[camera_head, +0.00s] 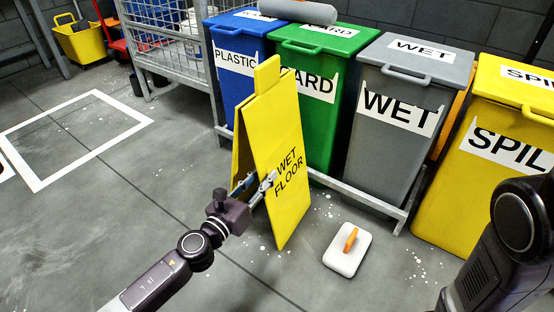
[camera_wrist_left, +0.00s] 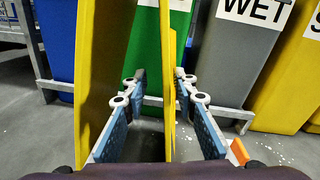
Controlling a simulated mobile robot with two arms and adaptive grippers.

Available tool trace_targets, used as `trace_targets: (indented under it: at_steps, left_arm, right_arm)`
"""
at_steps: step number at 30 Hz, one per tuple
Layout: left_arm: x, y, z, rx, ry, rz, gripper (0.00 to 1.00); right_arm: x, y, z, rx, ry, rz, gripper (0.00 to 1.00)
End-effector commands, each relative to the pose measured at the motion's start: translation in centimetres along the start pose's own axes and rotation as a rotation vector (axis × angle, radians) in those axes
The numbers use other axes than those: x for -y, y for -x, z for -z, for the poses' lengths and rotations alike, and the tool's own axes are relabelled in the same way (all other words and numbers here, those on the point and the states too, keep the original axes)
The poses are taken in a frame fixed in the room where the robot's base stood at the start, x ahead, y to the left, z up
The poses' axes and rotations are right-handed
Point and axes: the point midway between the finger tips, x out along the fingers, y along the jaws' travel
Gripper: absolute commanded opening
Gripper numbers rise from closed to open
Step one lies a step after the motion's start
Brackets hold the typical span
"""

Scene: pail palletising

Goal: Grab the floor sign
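The yellow floor sign (camera_head: 278,130) stands upright on the floor, its two panels spread like an A, with "WET FLOOR" on the right panel. My left gripper (camera_head: 257,188) is at the lower side edge of that panel. In the left wrist view, the open fingers (camera_wrist_left: 160,95) stand on either side of the panel's thin edge (camera_wrist_left: 168,60), with gaps showing beside it. One finger is between the two panels and the other is outside. The other panel (camera_wrist_left: 98,70) is left of the fingers. My right arm shows at the right edge of the head view; its gripper is out of view.
A white block with an orange handle (camera_head: 347,252) lies on the floor to the right. Floor at left is clear around a white-marked square (camera_head: 60,180).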

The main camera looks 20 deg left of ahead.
Motion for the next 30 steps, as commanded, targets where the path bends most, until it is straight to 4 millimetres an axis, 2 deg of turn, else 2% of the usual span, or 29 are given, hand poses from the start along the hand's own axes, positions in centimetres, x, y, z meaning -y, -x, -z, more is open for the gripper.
trace_targets:
  at_steps: [8,17,25,30]
  left_arm:
    - [-0.2,-0.8,0.0,0.01,-0.007,-0.007,0.26]
    - [-0.1,-3.4,0.1,0.01,-0.007,-0.007,0.26]
    - [0.2,-6.8,0.2,0.01,-0.008,-0.006,0.26]
    - [0.2,-7.7,0.2,0.008,-0.007,-0.008,0.26]
  right_arm:
    - [0.3,-0.1,0.6,-0.014,0.003,0.008,0.4]
    - [0.3,0.4,0.7,-0.012,0.002,0.007,0.4]
    - [0.6,1.8,0.9,-0.007,0.001,0.005,0.4]
    - [0.6,2.0,0.9,-0.005,0.001,0.005,0.4]
